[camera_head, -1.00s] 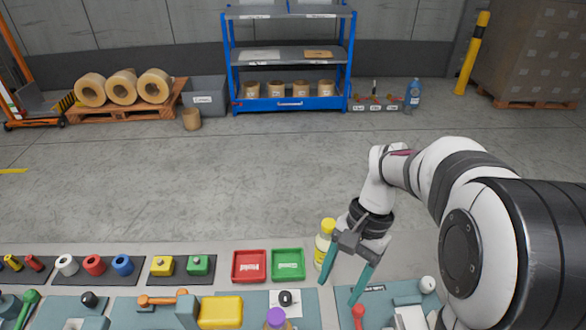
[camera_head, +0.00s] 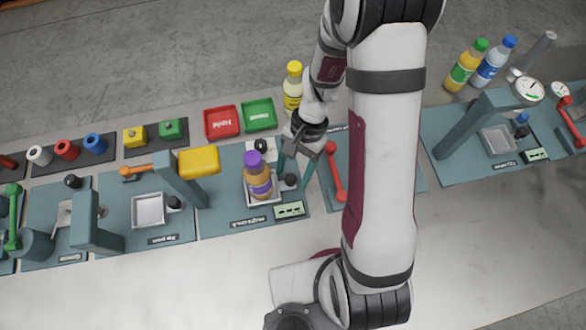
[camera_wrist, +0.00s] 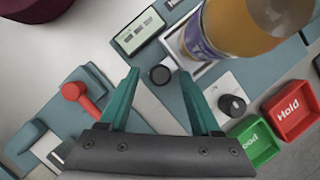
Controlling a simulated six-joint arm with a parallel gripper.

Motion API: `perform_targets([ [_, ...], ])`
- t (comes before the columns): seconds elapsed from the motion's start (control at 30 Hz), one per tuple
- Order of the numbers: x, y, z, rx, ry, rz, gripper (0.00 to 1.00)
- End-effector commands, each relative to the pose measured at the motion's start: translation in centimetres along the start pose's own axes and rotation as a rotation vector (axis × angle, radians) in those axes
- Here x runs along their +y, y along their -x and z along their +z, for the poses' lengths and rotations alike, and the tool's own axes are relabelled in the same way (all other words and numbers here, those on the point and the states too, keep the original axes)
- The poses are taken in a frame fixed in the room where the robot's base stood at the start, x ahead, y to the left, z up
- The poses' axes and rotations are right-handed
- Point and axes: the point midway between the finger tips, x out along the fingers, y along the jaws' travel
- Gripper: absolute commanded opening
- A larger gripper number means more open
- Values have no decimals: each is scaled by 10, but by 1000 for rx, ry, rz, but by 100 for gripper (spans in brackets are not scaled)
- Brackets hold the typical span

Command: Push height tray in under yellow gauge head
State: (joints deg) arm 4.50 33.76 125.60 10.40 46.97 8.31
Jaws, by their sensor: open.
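The yellow gauge head (camera_head: 199,161) sits on a teal post in the head view. Contact cannot be told.
A small green display (camera_head: 289,210) lies just in front of my gripper. A red-handled lever (camera_head: 333,172) is to its right. Red (camera_head: 221,122) and green (camera_head: 258,114) bins and a yellow-capped bottle (camera_head: 292,88) stand behind. The bench front is clear.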

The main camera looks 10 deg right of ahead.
Motion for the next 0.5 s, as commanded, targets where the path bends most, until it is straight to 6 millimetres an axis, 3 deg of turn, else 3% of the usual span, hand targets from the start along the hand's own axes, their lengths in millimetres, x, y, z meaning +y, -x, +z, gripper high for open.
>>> perform_targets([
  [0.27, 0, -2, 0, 1, 1, 0, 65],
  [0.5, 0, -2, 0, 1, 0, 0, 23],
])
